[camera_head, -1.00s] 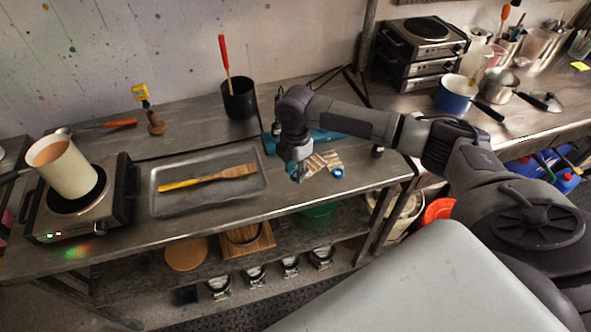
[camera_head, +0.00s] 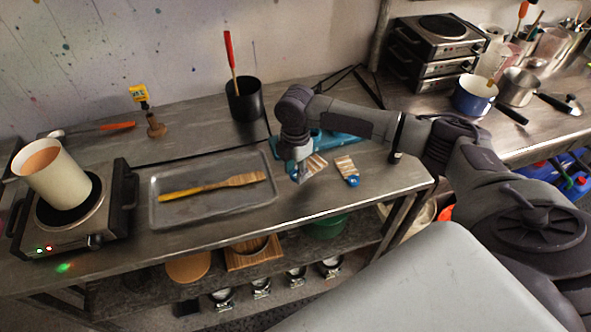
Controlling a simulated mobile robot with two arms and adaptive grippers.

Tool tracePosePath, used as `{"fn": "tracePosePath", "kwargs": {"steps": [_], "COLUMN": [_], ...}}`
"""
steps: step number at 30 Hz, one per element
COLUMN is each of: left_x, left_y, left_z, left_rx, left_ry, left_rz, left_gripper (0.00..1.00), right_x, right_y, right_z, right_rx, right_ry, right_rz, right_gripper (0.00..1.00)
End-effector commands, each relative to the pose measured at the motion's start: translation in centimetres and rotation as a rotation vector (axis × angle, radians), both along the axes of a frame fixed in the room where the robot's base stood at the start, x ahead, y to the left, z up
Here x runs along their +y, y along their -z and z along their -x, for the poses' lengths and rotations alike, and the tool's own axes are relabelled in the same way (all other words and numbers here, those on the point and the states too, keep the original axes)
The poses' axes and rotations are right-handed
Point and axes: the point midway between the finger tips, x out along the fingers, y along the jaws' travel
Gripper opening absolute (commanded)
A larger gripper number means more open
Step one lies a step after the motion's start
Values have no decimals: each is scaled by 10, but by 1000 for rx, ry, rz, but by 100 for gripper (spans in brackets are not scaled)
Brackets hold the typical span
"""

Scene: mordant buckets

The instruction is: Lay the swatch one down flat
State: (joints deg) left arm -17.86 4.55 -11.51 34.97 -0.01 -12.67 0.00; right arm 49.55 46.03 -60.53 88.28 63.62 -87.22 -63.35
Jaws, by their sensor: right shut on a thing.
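My right gripper (camera_head: 301,176) points down over the right part of the metal bench. It is shut on a striped brown-and-white swatch (camera_head: 316,164), whose visible part sticks out to the right of the fingers. The fingers hide the rest of it, and I cannot tell whether it touches the bench. A second striped swatch (camera_head: 345,164) with a blue piece (camera_head: 353,181) at its near end lies on the bench to the right, apart from the held one. My left gripper is not in view.
A metal tray (camera_head: 160,216) with a wooden spatula (camera_head: 212,186) lies left of the gripper. A teal object (camera_head: 340,140) lies behind it, partly hidden by my arm. A black pot (camera_head: 243,104) stands at the back. A hotplate (camera_head: 120,205) with a tilted cup (camera_head: 62,182) is far left.

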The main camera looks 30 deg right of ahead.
Motion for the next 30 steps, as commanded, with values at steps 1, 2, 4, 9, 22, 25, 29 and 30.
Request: {"fn": "tracePosePath", "kwargs": {"steps": [1, 2, 4, 9, 22, 25, 29, 30], "left_x": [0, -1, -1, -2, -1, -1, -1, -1], "left_y": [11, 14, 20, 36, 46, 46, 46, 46], "left_z": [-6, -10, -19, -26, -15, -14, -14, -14], "left_rx": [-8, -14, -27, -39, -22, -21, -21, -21], "left_ry": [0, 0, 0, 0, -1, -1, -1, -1], "left_rz": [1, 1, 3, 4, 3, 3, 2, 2], "left_gripper": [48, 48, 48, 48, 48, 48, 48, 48], "right_x": [0, 0, 0, -1, 0, 0, 0, 0], "right_y": [10, 13, 18, 33, 58, 58, 58, 58], "right_z": [0, 0, 0, 0, 0, 0, 0, 0], "right_rx": [0, 0, -1, -2, -1, -1, -1, -1], "right_ry": [0, 0, 0, 0, 0, 0, 0, 0], "right_rz": [0, 1, 1, 1, 0, 0, 0, 0], "right_gripper": [13, 13, 13, 13, 13, 13, 13, 38]}}
